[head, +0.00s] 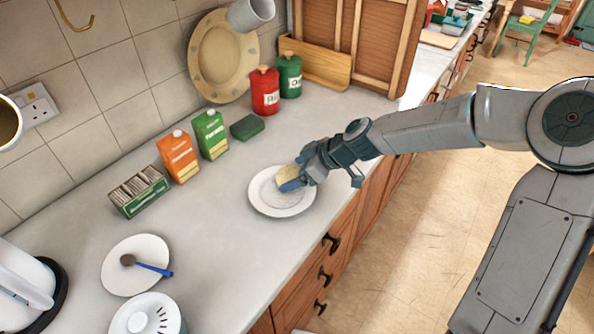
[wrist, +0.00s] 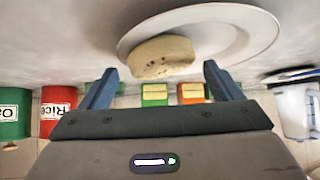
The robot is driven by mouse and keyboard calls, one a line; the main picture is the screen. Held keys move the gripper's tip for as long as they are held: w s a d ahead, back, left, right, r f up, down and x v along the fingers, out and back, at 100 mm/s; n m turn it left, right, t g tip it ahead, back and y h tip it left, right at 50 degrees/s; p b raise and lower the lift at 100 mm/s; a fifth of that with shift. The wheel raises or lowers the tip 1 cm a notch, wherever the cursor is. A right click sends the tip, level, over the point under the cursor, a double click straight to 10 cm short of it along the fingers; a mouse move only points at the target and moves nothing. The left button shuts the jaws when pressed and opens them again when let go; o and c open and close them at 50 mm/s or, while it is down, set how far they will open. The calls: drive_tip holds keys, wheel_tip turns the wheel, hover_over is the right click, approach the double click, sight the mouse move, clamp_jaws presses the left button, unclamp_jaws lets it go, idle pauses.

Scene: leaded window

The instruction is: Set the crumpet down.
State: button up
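The crumpet (head: 286,173) is a pale, round, thick piece with small holes. It appears to lie on the white plate (head: 283,210) near the counter's front edge. My gripper (head: 291,180) is over the plate at the crumpet, with a blue finger in front of part of it. In the wrist view, which is upside down, the two blue fingers of my gripper (wrist: 158,76) stand wide apart. The crumpet (wrist: 161,57) lies between and just beyond the fingertips, with a gap on each side. The plate (wrist: 240,38) shows behind it.
An orange carton (head: 178,157), a green carton (head: 211,135) and a dark green block (head: 247,127) stand behind the plate. A tea box (head: 139,191) and a spoon rest (head: 133,278) are to the left. Red (head: 265,92) and green canisters (head: 289,76) are farther back.

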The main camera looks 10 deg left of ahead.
drive_tip(key=shift+r, duration=0.15)
drive_tip(key=shift+r+p, duration=0.6)
drive_tip(key=shift+p, duration=0.2)
drive_tip(key=b+v, duration=0.1)
drive_tip(key=v, duration=1)
drive_tip(key=shift+d, duration=0.35)
drive_tip(key=s+d+f+m+h, duration=0.5)
drive_tip(key=s+d+h, duration=0.1)
drive_tip(key=s+d, duration=0.1)
drive_tip(key=s+d+r+m+t+h, duration=0.1)
drive_tip(key=s+d+r+m, duration=0.2)
drive_tip(key=s+d+m, duration=0.2)
drive_tip(key=s+d+r+m+h, duration=0.2)
drive_tip(key=s+d+r+m, duration=0.1)
drive_tip(key=s+d+m, duration=0.3)
drive_tip(key=shift+s+d+t, duration=0.4)
drive_tip(key=shift+s+d, duration=0.2)
drive_tip(key=shift+d, duration=0.55)
drive_tip(key=shift+c, duration=0.4)
